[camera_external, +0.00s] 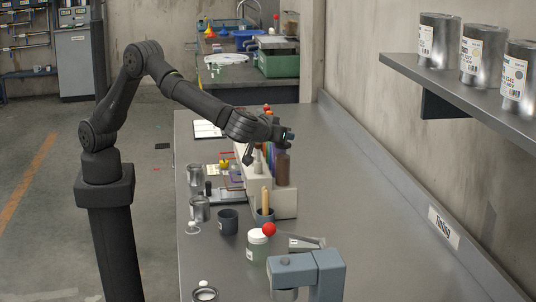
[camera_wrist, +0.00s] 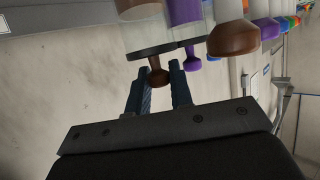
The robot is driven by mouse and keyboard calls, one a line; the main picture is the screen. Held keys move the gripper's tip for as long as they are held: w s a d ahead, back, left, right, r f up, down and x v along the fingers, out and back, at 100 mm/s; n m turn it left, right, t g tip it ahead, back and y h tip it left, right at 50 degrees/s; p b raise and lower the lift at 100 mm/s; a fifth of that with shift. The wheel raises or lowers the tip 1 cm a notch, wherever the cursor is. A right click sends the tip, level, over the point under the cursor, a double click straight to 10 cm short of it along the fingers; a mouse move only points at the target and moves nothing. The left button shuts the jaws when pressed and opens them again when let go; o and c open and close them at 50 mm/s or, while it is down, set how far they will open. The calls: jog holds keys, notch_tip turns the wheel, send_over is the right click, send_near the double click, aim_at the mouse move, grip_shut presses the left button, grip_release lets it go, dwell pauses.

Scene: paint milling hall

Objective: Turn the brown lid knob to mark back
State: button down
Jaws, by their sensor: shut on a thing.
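In the wrist view the brown lid knob (camera_wrist: 158,76) is small and rounded, on a short stem below a dark disc. My gripper (camera_wrist: 160,82) has its two blue fingers on either side of it, shut on it. In the external view my gripper (camera_external: 288,136) is above the rack of coloured bottles at the back of the bench. The knob cannot be made out there, and no mark can be read in either view.
In the external view a brown bottle (camera_external: 283,168) stands in the pale rack (camera_external: 285,206). Cans, a dark cup (camera_external: 228,222) and a jar (camera_external: 257,246) stand nearer. The bench's right side is clear.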

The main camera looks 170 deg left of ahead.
jog(key=shift+n+g+h, duration=1.3)
jog(key=shift+n+h, duration=0.8)
jog(key=c, duration=1.3)
grip_release()
jog(key=shift+r, duration=0.1)
